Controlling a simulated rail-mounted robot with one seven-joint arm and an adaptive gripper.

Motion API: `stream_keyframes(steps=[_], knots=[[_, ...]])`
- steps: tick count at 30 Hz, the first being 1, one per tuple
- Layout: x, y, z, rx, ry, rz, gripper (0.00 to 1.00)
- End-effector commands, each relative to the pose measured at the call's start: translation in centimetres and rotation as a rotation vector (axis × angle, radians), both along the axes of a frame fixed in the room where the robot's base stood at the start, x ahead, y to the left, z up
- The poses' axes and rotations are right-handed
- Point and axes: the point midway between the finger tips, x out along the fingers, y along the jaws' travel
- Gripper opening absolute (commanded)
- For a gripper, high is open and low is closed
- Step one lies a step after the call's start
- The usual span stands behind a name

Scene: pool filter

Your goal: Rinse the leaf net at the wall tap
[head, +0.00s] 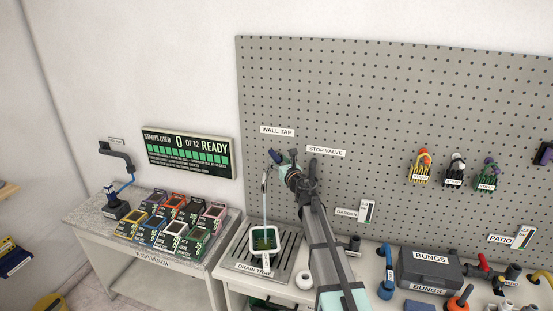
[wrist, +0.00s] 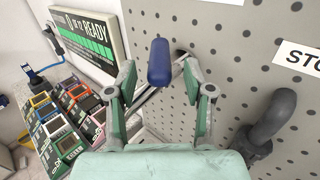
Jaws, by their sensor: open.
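The leaf net (head: 265,239), a small white square frame with green matter inside, is at the drain tray (head: 245,267) in the head view. A thin pale upright line rises from it toward the tap; I cannot tell whether it is handle or water. The wall tap's blue lever (wrist: 160,62) stands out from the pegboard in the wrist view and also shows in the head view (head: 275,156). My gripper (wrist: 159,80) is open, with one finger on each side of the lever and gaps visible. My arm hides much of the tap in the head view.
A dark grey stop valve (wrist: 268,128) projects from the pegboard just right of my gripper. A bungs case (head: 430,268) and fittings crowd the right bench.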

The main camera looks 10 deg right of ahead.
Motion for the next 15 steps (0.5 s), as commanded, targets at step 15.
stream_keyframes(steps=[15], knots=[[-7.7,-2.3,0.1,0.0,-0.001,-0.001,0.52]])
